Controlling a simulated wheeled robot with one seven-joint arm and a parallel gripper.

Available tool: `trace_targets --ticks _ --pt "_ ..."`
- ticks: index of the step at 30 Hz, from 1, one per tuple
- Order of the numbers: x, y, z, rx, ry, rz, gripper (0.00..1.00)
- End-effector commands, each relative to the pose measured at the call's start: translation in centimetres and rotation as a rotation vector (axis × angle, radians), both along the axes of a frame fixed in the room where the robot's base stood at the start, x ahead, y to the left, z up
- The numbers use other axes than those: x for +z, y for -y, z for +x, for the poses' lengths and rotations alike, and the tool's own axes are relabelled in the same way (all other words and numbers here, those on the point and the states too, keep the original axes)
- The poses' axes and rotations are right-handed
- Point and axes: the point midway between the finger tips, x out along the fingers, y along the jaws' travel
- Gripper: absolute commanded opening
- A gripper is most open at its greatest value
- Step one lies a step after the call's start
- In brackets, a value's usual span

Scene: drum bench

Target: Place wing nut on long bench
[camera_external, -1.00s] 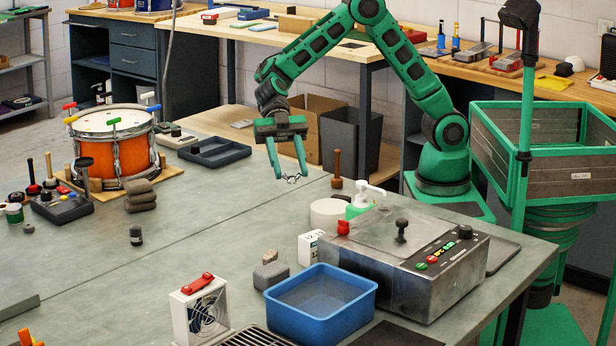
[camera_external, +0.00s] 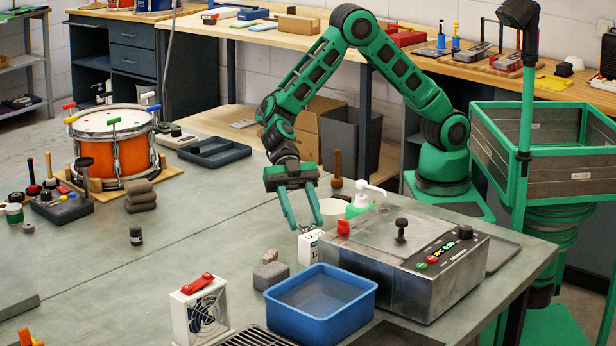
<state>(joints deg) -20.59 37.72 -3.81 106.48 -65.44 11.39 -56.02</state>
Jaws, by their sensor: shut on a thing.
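My gripper (camera_external: 305,226) is shut on a small metal wing nut (camera_external: 304,229), pointing downward. The wing nut shows only as a small grey shape between the fingertips, low over the bench and just above or behind a small white box (camera_external: 311,246). I cannot tell whether it touches anything. The long bench (camera_external: 190,237) is a grey-green work surface that fills the foreground and carries the drum and other items.
Close to my gripper stand a white round container (camera_external: 334,209), a soap pump bottle (camera_external: 361,201) and a metal machine (camera_external: 408,262). A blue bin (camera_external: 320,303) and grey blocks (camera_external: 270,275) are in front. The bench's middle left is mostly clear.

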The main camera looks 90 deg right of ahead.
Motion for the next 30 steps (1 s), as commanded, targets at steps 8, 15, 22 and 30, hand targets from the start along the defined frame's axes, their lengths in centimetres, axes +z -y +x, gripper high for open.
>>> trace_targets --ticks 8,15,22,30 --pt "-0.8 -1.6 -0.4 0.001 -0.001 0.001 0.19" --pt "-2.8 -4.4 -1.0 0.001 0.0 -0.001 0.19" --pt "-3.2 -4.8 -1.0 -0.001 0.0 0.0 0.19" --pt "-3.4 -4.8 -1.1 -0.001 0.0 0.0 0.59"
